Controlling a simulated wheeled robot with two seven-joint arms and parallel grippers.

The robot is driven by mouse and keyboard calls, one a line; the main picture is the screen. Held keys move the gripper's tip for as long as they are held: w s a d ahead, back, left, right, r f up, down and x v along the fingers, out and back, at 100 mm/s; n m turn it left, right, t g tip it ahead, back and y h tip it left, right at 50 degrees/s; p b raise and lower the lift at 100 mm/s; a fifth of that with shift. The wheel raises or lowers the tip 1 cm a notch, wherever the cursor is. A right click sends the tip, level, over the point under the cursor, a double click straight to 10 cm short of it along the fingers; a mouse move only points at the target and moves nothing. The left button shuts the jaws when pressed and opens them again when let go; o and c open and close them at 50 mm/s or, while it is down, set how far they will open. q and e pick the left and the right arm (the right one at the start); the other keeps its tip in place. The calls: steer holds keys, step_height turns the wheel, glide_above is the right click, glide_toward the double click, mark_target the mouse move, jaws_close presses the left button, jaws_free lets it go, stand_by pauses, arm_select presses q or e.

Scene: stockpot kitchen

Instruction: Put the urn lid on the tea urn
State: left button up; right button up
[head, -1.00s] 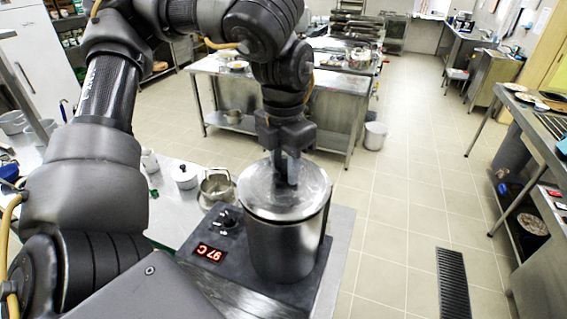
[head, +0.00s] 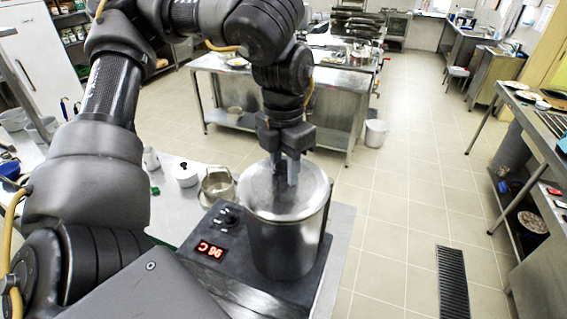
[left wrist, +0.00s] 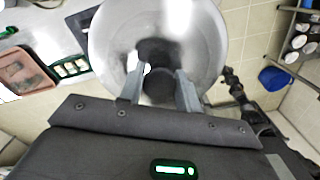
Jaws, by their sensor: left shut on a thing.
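The urn lid (head: 262,196), a round silver disc, lies level at the top of the tea urn (head: 283,244). Whether its rim is fully seated all round I cannot tell. The tea urn is a steel cylinder standing on a dark heater base. My left gripper (head: 286,180) points down at the middle of the lid and is shut on it. In the left wrist view my left gripper (left wrist: 160,92) has its fingers either side of the dark knob, with the lid (left wrist: 112,42) filling the upper middle. My right gripper is not in view.
The heater base (head: 232,240) has a knob and a red display reading 96 C. A worktable (head: 335,100) stands behind; open floor lies to the right.

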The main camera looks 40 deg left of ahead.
arm_select(q)
steer(key=shift+f, duration=0.15)
steer(key=o, duration=1.2)
steer(key=shift+w+r, duration=0.1)
steer(key=shift+r, duration=0.45)
step_height(320, 180, up, 10)
steer(key=shift+a+f+b, duration=0.1)
steer(key=shift+f+b, duration=0.05)
steer(key=shift+b, duration=0.15)
